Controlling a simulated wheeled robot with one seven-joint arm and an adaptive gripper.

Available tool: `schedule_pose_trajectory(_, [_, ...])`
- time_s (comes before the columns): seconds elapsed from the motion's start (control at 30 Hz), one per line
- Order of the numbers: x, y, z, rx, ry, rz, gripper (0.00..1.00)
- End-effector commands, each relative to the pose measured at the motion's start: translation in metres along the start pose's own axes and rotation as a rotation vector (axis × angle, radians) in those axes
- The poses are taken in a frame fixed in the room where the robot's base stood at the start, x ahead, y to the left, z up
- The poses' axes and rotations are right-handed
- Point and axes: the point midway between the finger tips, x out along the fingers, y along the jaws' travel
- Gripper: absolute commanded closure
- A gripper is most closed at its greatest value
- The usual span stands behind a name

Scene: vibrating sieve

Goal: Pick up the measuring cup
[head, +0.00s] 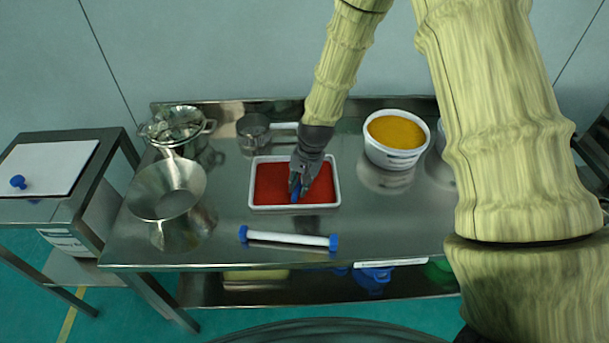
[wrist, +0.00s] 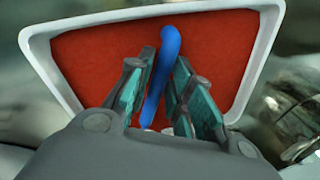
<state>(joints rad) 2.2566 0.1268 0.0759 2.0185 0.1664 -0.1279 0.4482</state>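A metal measuring cup (head: 254,132) with a pale handle (head: 284,126) pointing right stands at the back of the steel table, behind the white tray. My gripper (head: 297,186) points down over the tray, in front and to the right of the cup. In the wrist view my gripper (wrist: 165,60) has its fingers a little apart on both sides of a slim blue object (wrist: 168,50). Thin gaps seem to show beside it, and I cannot make out firm contact. The blue object lies over red material (wrist: 100,60) in the tray. The cup is not clearly identifiable in the wrist view.
The white tray's rim (head: 292,207) surrounds the red material. A blue-ended roller (head: 288,238) lies in front. A tub of yellow material (head: 397,135) stands right. A side table (head: 60,208) is far left.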

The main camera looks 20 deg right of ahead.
Motion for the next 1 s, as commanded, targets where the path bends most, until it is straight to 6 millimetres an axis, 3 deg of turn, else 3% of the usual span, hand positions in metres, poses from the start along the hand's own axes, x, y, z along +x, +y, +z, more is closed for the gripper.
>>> schedule_pose_trajectory(0.43, [0.011, -0.0001, 0.0004, 0.0, 0.0, -0.001, 0.79])
schedule_pose_trajectory(0.57, [0.0109, 0.0, 0.0003, 0.0, 0.0, 0.0, 1.0])
schedule_pose_trajectory(1.0, [0.0073, -0.0009, -0.0002, 0.0, 0.001, -0.001, 1.0])
